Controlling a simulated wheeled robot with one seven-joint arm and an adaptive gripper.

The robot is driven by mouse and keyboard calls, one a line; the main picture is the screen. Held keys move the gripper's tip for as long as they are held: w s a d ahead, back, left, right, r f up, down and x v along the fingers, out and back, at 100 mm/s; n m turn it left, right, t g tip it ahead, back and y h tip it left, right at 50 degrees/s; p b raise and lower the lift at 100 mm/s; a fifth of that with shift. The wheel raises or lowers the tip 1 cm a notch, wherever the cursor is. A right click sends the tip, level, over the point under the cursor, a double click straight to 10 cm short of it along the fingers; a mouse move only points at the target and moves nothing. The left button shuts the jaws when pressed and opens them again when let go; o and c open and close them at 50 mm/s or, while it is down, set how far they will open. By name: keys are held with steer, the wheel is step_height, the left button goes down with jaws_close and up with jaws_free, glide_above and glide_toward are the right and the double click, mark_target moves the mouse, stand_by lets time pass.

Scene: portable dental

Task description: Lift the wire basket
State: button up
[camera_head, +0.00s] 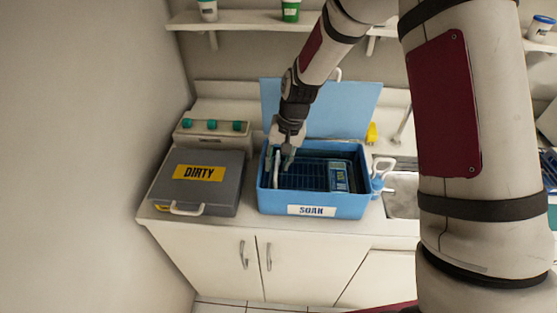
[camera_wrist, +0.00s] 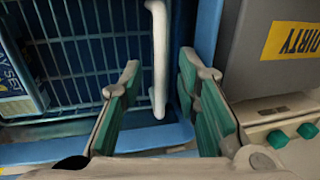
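The wire basket (camera_head: 308,177) sits inside the open blue SOAK tub (camera_head: 350,207). Its dark wire grid (camera_wrist: 90,55) fills the upper left of the wrist view. A pale bar-shaped handle (camera_wrist: 158,60) stands at the basket's side nearest the grey case. My gripper (camera_head: 282,160) points down into the tub at its left side. In the wrist view my gripper (camera_wrist: 160,75) is open, its green-padded fingers apart. The handle's end shows in the gap between them, with space on both sides. Whether the handle is at fingertip depth is hard to tell.
The tub's blue lid (camera_head: 320,105) stands open behind. A grey case marked DIRTY (camera_head: 165,190) sits close on the left. A blue labelled box (camera_head: 338,177) lies at the basket's right. A white jug (camera_head: 379,180) and sink (camera_head: 402,195) are to the right.

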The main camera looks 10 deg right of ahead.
steer(key=shift+c, duration=0.6)
jaws_close()
step_height(320, 180, up, 8)
steer(key=p, duration=0.1)
steer(key=shift+o, duration=0.6)
jaws_free()
step_height(320, 180, up, 12)
steer(key=d, duration=0.2)
steer(key=shift+s+d, duration=0.15)
steer(key=shift+s, duration=0.05)
